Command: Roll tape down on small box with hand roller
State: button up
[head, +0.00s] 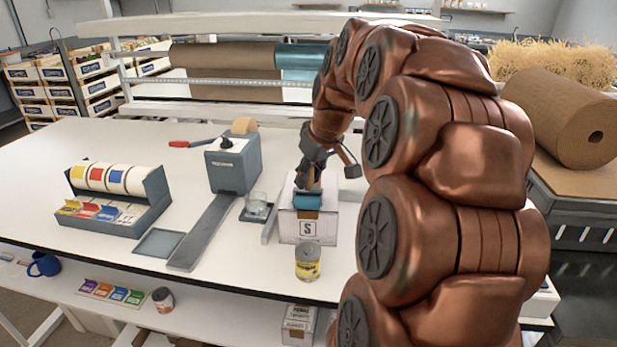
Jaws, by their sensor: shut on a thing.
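The small white box (295,232) with a black "S" label stands near the front edge of the white table. My gripper (310,183) is above it, shut on the hand roller. The roller's teal cylinder (308,201) is at the front top edge of the box and appears to touch it. Only a little of its brownish handle shows between the fingers. A brown strip on the box's front, just under the roller, looks like tape.

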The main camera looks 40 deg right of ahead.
jog(key=shift+r+p, duration=0.4)
jog(key=shift+r, duration=2.3)
